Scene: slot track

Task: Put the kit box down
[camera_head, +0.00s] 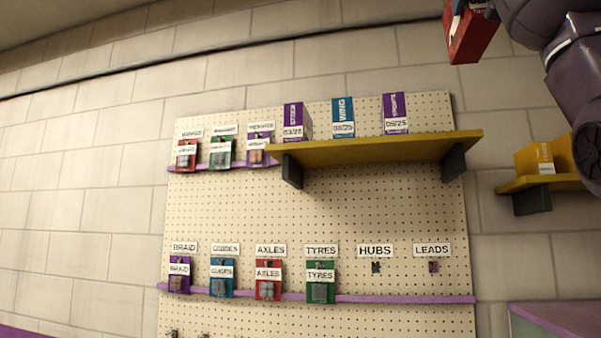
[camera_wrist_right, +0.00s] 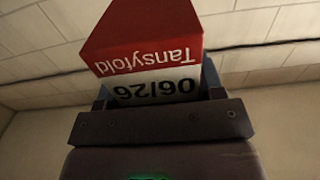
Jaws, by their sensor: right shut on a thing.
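The red kit box (camera_head: 470,35) is at the top right of the head view, partly cut off by the top edge. In the right wrist view the red box (camera_wrist_right: 145,35) shows the word "Tansyfold" and a white label "06/26", both upside down. My right gripper (camera_wrist_right: 155,97) is shut on the box; in the head view the gripper (camera_head: 484,6) is only partly seen at the top edge. The box is held in the air, high above and right of the yellow shelf (camera_head: 380,148), touching nothing else visible. My left gripper is not in view.
The yellow shelf carries several boxes: purple "STICK" (camera_head: 296,121), blue "WING" (camera_head: 342,118) and another purple one (camera_head: 395,113), with gaps between. Below, labelled packs hang on the pegboard (camera_head: 330,215). A smaller yellow shelf (camera_head: 530,183) with a yellow box (camera_head: 535,160) is at right.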

